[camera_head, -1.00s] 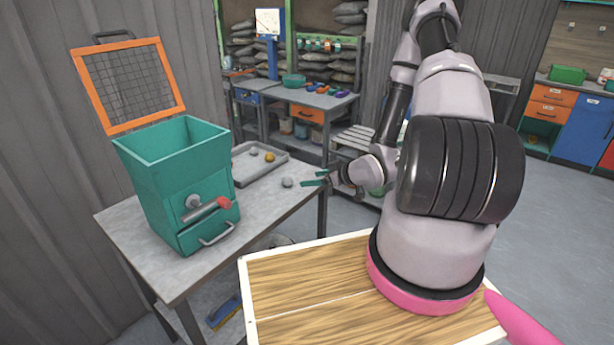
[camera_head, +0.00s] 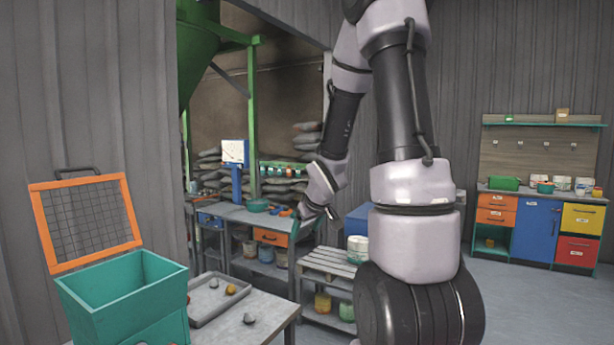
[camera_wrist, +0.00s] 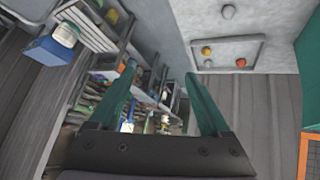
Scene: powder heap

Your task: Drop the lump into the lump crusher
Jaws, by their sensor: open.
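The lump crusher (camera_head: 140,306) is a teal box at the lower left of the head view. Its orange-framed mesh lid (camera_head: 88,220) stands raised, and the top is open. A grey lump (camera_head: 249,319) lies on the table outside the tray; it also shows in the wrist view (camera_wrist: 228,11). In the tray are a yellow-orange lump (camera_head: 231,289) and a grey lump (camera_head: 213,283); the wrist view also shows a reddish one (camera_wrist: 241,63). My gripper (camera_wrist: 160,70) is open and empty, with teal fingers. It is raised clear of the table, apart from the lumps.
The grey tray (camera_head: 207,318) lies right of the crusher on the grey table (camera_head: 270,309). Behind are a workbench (camera_head: 240,215) with small items and a slatted pallet (camera_head: 333,263). Coloured cabinets (camera_head: 540,230) stand at the far right, with open floor before them.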

